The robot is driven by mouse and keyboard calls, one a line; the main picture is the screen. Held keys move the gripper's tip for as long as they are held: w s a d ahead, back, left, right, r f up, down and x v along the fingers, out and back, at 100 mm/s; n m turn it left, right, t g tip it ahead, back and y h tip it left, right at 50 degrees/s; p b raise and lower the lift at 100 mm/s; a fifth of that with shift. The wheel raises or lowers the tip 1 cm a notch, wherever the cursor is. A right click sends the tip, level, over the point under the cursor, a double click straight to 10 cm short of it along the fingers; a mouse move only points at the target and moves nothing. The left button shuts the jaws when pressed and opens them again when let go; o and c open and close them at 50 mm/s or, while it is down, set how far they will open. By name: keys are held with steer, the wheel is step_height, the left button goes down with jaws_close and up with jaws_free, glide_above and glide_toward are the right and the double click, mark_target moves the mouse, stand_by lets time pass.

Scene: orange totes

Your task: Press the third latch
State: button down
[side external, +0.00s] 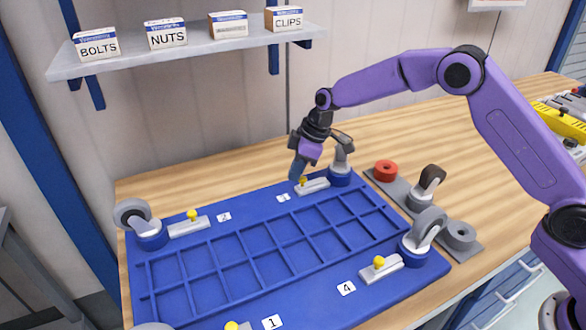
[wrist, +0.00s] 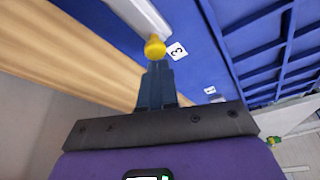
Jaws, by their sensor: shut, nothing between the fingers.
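The third latch is a light grey bar (side external: 313,186) with a yellow knob (side external: 303,180) on the blue board, by the far right caster. In the wrist view its grey bar (wrist: 141,16) and yellow knob (wrist: 155,47) show beside a white tag marked 3 (wrist: 177,51). My gripper (side external: 295,175) is shut and empty, pointing down at the knob. In the wrist view the fingertips (wrist: 156,65) lie just short of the knob. I cannot tell whether they touch it. The fingers hide a little of the knob in the side view.
The blue board (side external: 195,246) has a grid of shallow pockets. Similar latches sit by tag 2 (side external: 224,216), tag 1 (side external: 272,322) and tag 4 (side external: 346,288). A grey caster (side external: 343,158) stands close right of my gripper. A shelf (side external: 190,54) with labelled boxes hangs behind.

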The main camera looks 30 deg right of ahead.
steer(key=shift+d, duration=1.25)
steer(key=a, duration=0.1)
steer(key=w+a, duration=0.1)
steer(key=a, duration=0.2)
steer(key=shift+w+r, duration=0.4)
steer(key=v, duration=1)
steer(key=shift+s+a+r, duration=0.1)
